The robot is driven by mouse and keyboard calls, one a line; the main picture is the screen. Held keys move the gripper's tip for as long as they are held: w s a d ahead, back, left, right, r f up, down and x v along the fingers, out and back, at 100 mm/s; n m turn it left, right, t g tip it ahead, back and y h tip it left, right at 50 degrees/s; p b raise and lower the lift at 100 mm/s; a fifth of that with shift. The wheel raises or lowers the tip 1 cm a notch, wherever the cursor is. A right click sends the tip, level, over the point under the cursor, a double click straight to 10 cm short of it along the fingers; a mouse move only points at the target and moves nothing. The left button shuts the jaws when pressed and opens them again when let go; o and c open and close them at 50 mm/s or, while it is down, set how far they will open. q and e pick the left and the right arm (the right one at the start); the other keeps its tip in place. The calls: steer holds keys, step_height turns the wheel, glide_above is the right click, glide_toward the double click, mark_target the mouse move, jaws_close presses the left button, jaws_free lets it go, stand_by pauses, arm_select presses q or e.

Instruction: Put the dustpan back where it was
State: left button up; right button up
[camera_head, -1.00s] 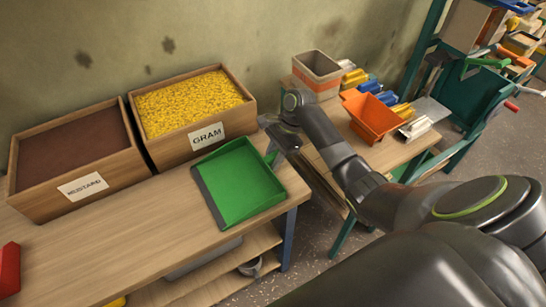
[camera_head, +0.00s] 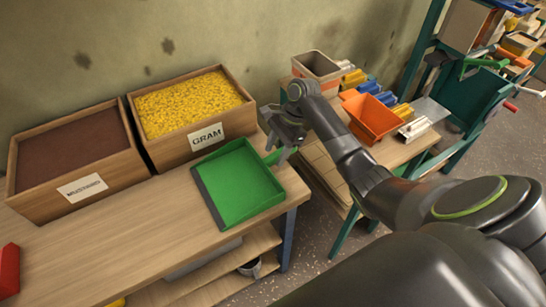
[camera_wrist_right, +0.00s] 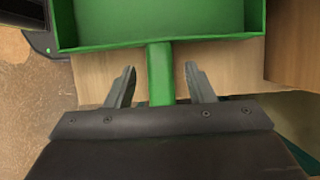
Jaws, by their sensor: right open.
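The green dustpan (camera_head: 243,187) lies on the wooden workbench near its right end, in front of the gram box. Its handle points to the upper right. My right gripper (camera_head: 279,150) is at the handle. In the right wrist view the green handle (camera_wrist_right: 160,75) stands between the two open fingers of the right gripper (camera_wrist_right: 160,84), with a gap on each side. The dustpan's pan (camera_wrist_right: 160,25) shows beyond the fingertips. My left gripper is not in view.
The gram box (camera_head: 192,110) and a dark-filled box (camera_head: 80,165) stand at the back of the bench (camera_head: 110,240). A second table to the right holds an orange hopper (camera_head: 370,118) and a beige bin (camera_head: 317,70). A red item (camera_head: 9,270) sits at the left edge.

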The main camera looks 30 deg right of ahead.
steer(key=v, duration=0.9)
